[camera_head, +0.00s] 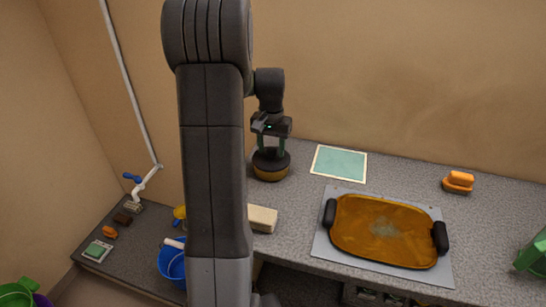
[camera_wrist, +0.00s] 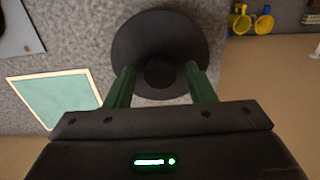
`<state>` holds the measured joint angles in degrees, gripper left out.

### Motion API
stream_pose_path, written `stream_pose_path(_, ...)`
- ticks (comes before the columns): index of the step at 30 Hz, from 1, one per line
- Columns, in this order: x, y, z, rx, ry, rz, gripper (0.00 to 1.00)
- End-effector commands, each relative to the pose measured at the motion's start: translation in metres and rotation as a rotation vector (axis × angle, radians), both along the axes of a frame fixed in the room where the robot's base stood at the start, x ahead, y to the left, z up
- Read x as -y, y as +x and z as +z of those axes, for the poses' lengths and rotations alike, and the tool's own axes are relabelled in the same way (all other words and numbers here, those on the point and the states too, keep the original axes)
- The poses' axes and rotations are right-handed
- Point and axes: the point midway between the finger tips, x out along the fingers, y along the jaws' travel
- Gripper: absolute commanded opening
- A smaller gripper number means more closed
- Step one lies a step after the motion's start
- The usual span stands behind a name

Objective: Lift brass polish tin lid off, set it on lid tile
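The brass polish tin (camera_head: 270,174) stands on the grey counter near the wall, with a wide dark lid (camera_head: 267,161) on top. In the wrist view the lid (camera_wrist: 160,30) is a dark disc with a round knob (camera_wrist: 160,73) at its middle. My gripper (camera_head: 271,145) is right above the lid, pointing down. In the wrist view my gripper (camera_wrist: 161,80) has its green fingers apart on either side of the knob, with gaps showing; it is open and empty. The lid tile (camera_head: 340,164), pale green with a cream border, lies bare to the right of the tin; it also shows in the wrist view (camera_wrist: 55,98).
An amber tray (camera_head: 384,231) with black handles lies on a grey mat (camera_head: 330,256) in front of the tile. An orange brush (camera_head: 458,181) is at the right. A beige block (camera_head: 262,219) sits at the front edge. A blue bucket (camera_head: 172,263) is lower left.

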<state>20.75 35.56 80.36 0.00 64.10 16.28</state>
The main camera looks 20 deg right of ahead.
Motion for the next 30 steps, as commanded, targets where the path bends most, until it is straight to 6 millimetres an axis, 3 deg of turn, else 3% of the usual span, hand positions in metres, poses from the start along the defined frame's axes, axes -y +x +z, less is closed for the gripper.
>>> stream_pose_path(1, 0.0000, 0.0000, 0.0000, 0.000, 0.000, 0.000, 0.39)
stream_pose_path(7, 0.0001, 0.0001, 0.0001, 0.000, 0.000, 0.000, 0.00)
stream_pose_path(30, 0.0001, 0.0002, 0.0073, 0.001, -0.001, 0.000, 0.00)
